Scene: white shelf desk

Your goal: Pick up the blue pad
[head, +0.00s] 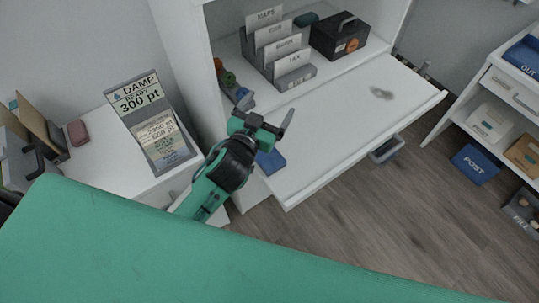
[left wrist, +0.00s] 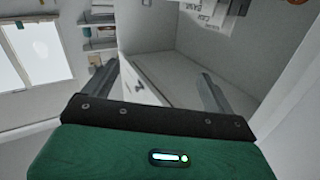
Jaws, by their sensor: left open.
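The blue pad (head: 270,161) lies on the left end of the white desk surface, near its front edge. Part of it is hidden behind my left gripper and arm in the head view. My left gripper (head: 266,110) is above and just behind the pad in the picture, with its grey fingers apart and nothing between them. In the left wrist view the open fingers (left wrist: 168,78) are spread, and the pad is not seen there. My right gripper is in neither view.
The white desk (head: 345,118) is mostly bare, with a grey smudge on it. A card sorter (head: 293,70) and a black box (head: 340,37) stand at the back. A side panel (head: 181,40) rises at left. A DAMP sign (head: 150,120) stands on the left unit.

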